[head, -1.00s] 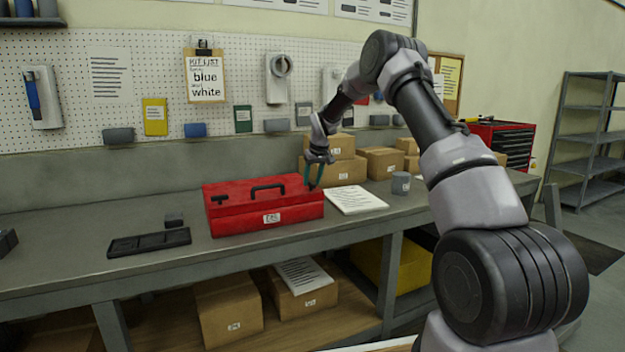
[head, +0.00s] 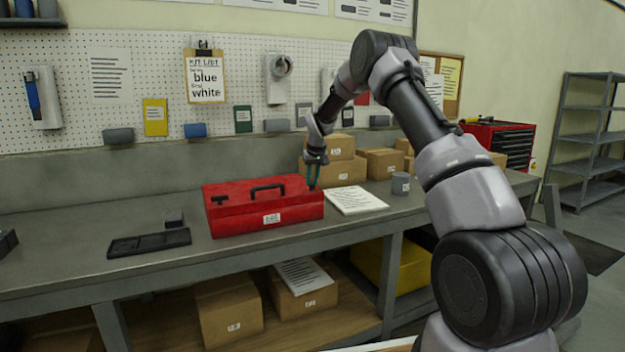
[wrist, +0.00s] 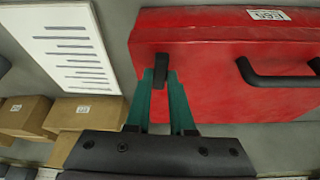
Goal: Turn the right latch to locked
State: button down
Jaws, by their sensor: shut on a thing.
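The red toolbox (head: 265,215) stands on the grey bench with a black handle (head: 268,188) on its lid; the handle also shows in the wrist view (wrist: 280,76). The left latch (head: 218,199) is a small dark piece near the lid's left end. My gripper (head: 313,186) points down at the lid's right end. In the wrist view its teal fingers (wrist: 161,78) are shut on the dark right latch (wrist: 161,63), near the toolbox edge. The fingers partly hide this latch, and I cannot tell whether it is locked.
Cardboard boxes (head: 336,171) stand behind my gripper. A black tray (head: 149,242) lies left of the toolbox. The bench's far left is mostly clear.

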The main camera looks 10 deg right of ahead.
jog(key=m, duration=0.1)
jog(key=m+h, duration=0.1)
jog(key=m, duration=0.1)
jog(key=shift+a+m, duration=0.3)
jog(key=m+h, duration=0.1)
jog(key=m, duration=0.1)
jog(key=m+h, duration=0.1)
jog(key=m, duration=0.1)
jog(key=shift+w+a+m+g, duration=0.1)
jog(key=shift+m+g, duration=0.2)
jog(key=shift+g, duration=0.1)
jog(key=m, duration=0.2)
jog(key=m+g+h, duration=0.1)
jog(key=m, duration=0.2)
jog(key=shift+w+a+f+g, duration=0.1)
jog(key=shift+w+g, duration=0.05)
jog(key=shift+g, duration=0.15)
jog(key=shift+m+g+h, duration=0.3)
jog(key=shift+m+g, duration=0.2)
jog(key=shift+m, duration=1.1)
jog(key=shift+f, duration=0.1)
jog(key=c, duration=0.8)
grip_release()
